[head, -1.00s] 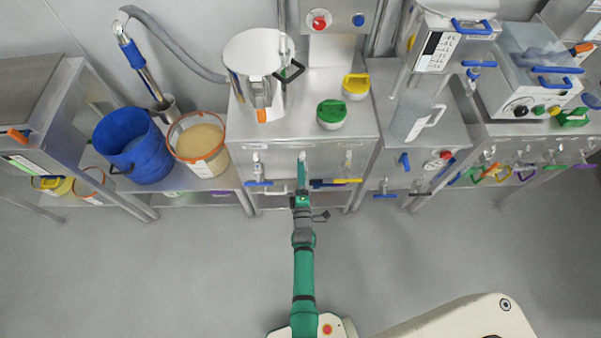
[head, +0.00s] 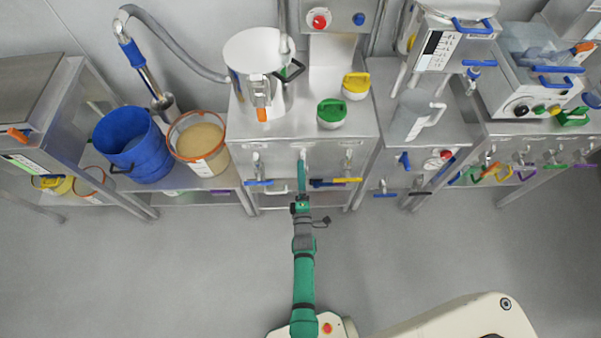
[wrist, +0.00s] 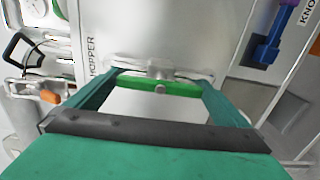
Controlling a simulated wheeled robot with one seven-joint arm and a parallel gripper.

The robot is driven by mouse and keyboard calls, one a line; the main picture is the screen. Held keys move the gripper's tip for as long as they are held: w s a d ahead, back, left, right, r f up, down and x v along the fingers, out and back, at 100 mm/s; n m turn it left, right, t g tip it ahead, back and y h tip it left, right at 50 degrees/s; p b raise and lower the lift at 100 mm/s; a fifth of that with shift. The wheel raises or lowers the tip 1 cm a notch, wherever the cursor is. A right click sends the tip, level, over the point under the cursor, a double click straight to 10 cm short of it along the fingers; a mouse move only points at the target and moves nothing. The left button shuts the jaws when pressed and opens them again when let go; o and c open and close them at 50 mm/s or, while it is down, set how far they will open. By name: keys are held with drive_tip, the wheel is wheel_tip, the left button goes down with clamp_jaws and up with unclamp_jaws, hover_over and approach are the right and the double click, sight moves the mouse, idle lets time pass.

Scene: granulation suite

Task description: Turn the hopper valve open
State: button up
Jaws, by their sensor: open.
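The hopper valve shows in the wrist view as a green handle bar (wrist: 160,87) lying crosswise under a metal fitting, beside the vertical label HOPPER (wrist: 92,57). My gripper (wrist: 160,80) is open, with one finger on each side of the green bar. I cannot tell whether either finger touches it. In the head view my gripper (head: 302,176) is at the front face of the middle steel cabinet (head: 360,130), and it hides the green handle there.
A blue handle (head: 258,183) is left of my gripper; dark blue (head: 322,184) and yellow (head: 347,180) handles are close on its right. The floor in front is clear.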

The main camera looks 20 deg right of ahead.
drive_tip(key=v, duration=0.8)
drive_tip(key=shift+s, duration=0.2)
drive_tip(key=shift+a, duration=0.1)
drive_tip(key=s+a+r+m+y, duration=0.1)
drive_tip(key=s+a+r+m, duration=0.25)
drive_tip(key=s, duration=0.25)
drive_tip(key=s+a+r+m+g+y, duration=0.1)
drive_tip(key=s+a+r+m, duration=0.1)
drive_tip(key=s+a+r, duration=0.3)
drive_tip(key=s+a+r+m, duration=0.1)
drive_tip(key=s+a+m, duration=0.15)
drive_tip(key=s, duration=0.45)
drive_tip(key=s+a+r+m+y, duration=0.1)
drive_tip(key=s+r+m, duration=0.2)
drive_tip(key=s+r, duration=0.2)
drive_tip(key=s+a+r+m+g+y, duration=0.1)
drive_tip(key=s+r+m, duration=0.3)
drive_tip(key=r, duration=0.7)
drive_tip(key=shift+s+a+y, duration=0.5)
